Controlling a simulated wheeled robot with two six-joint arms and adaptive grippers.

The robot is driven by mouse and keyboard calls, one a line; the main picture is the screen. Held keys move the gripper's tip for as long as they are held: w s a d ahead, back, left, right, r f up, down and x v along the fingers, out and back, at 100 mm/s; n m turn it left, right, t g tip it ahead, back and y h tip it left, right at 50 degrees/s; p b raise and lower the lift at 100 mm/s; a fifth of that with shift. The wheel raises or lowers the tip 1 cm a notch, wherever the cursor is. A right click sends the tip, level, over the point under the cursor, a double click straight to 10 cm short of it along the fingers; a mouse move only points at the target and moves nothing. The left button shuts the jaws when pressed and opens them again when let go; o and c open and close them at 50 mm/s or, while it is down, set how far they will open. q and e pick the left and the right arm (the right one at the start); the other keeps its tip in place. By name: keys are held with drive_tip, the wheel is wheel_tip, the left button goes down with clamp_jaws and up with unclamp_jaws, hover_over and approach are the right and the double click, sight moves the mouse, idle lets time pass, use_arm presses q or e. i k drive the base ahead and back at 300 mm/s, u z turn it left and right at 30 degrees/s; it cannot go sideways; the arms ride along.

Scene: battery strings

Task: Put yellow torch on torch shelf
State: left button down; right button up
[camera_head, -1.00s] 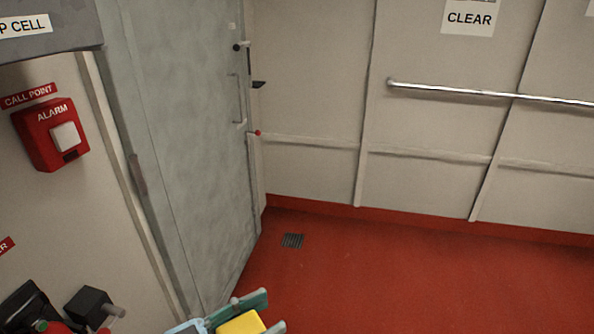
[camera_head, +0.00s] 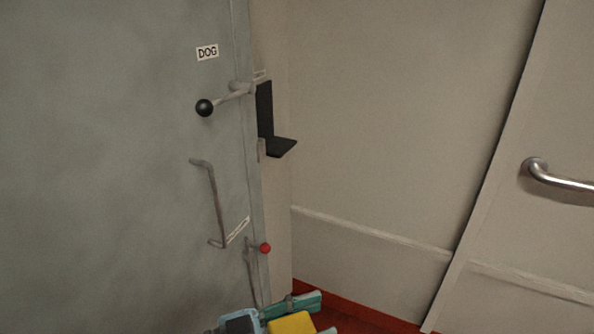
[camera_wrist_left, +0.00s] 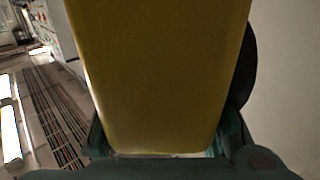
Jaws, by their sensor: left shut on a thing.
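The yellow torch (camera_head: 292,322) is at the bottom of the head view, between the teal fingers of my left gripper (camera_head: 296,316). In the left wrist view the torch (camera_wrist_left: 160,75) fills the middle, with the left gripper's fingers (camera_wrist_left: 165,150) on both sides of it; the gripper is shut on it. Much of the torch is outside the head view. A small black L-shaped bracket (camera_head: 281,147), perhaps the torch shelf, is on the wall just right of the door's edge. It is bare and well above the gripper in the picture. My right gripper is not in view.
A grey door (camera_head: 110,170) fills the left, with a black-knobbed lever (camera_head: 205,107), a "DOG" label (camera_head: 207,52) and a bent handle (camera_head: 214,203). A red knob (camera_head: 265,248) is below the bracket. A metal handrail (camera_head: 560,182) is on the right wall. The wall between is bare.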

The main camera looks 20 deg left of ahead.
sight(285, 146)
drive_tip(key=i, duration=0.9)
drive_tip(key=z, duration=0.4)
